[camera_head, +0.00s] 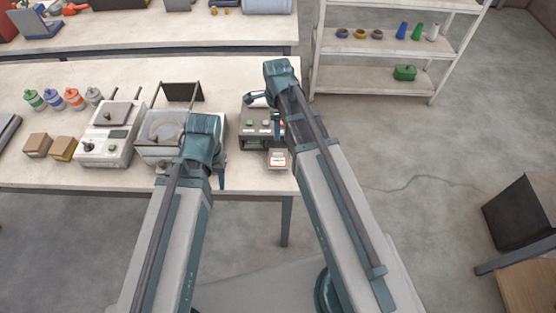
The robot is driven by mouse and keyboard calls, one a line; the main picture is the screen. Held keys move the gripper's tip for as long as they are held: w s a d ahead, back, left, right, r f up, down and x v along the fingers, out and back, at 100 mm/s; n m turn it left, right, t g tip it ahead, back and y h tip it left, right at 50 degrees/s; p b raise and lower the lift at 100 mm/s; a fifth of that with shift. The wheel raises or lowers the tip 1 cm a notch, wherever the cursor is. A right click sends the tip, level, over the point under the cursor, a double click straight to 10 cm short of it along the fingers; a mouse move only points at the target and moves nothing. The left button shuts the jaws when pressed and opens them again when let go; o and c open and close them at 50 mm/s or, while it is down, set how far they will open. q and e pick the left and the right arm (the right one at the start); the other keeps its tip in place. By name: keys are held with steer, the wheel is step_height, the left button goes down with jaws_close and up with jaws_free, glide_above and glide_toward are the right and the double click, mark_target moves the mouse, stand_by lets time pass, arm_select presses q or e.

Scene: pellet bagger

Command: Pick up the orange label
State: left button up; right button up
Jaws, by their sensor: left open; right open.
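A small white label with orange print (277,159) lies at the front right of the workbench, just in front of a dark grey device with green buttons (257,127). My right gripper (268,112) is over that device, behind the label and apart from it. It is open, and its arm hides part of it. My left gripper (216,168) is open, low over the front of a grey machine with a round pan (163,128), to the left of the label. Its own arm hides most of it. Neither gripper holds anything that I can see.
The bench edge is close to the label. A shelf (360,82) stands at the back right, with open floor before it.

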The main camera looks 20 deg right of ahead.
steer(key=b, duration=0.8)
glide_above(278, 154)
step_height(278, 154, down, 9)
steer(key=shift+r, duration=0.25)
steer(key=f+b, duration=0.5)
steer(key=shift+w+d+f, duration=0.15)
steer(key=shift+d, duration=0.1)
jaws_close()
stand_by(0.8)
